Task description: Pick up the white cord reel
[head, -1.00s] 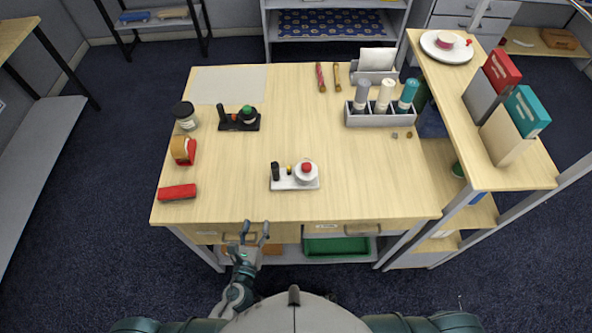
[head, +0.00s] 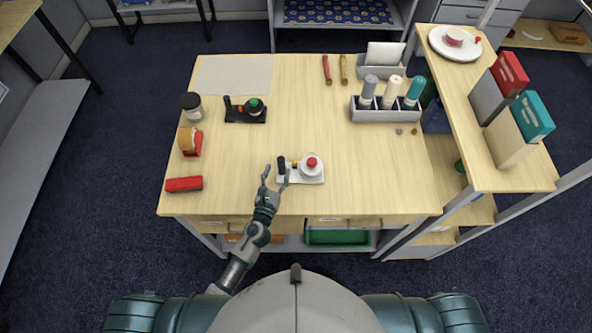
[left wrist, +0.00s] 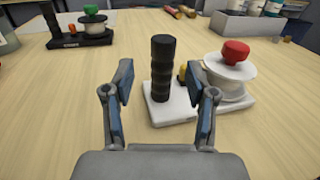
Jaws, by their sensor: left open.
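The white cord reel (head: 312,179) lies on the table near its front edge. It has a white base, an upright black ridged handle on its left, and a white spool with a red knob on its right. My left gripper (head: 275,180) is open and empty at the reel's left front side. In the left wrist view, the reel's black handle (left wrist: 161,68) stands ahead of the open fingers, within the gap between them and nearer the right finger. The spool (left wrist: 230,80) is beyond the right finger, which partly covers the base. My right gripper is not in view.
A black cord reel (head: 246,113) with a green knob stands farther back. A red case (head: 184,184), a tape dispenser (head: 191,142) and a jar (head: 192,107) line the left side. A bottle caddy (head: 386,115) stands back right. The table's middle is clear.

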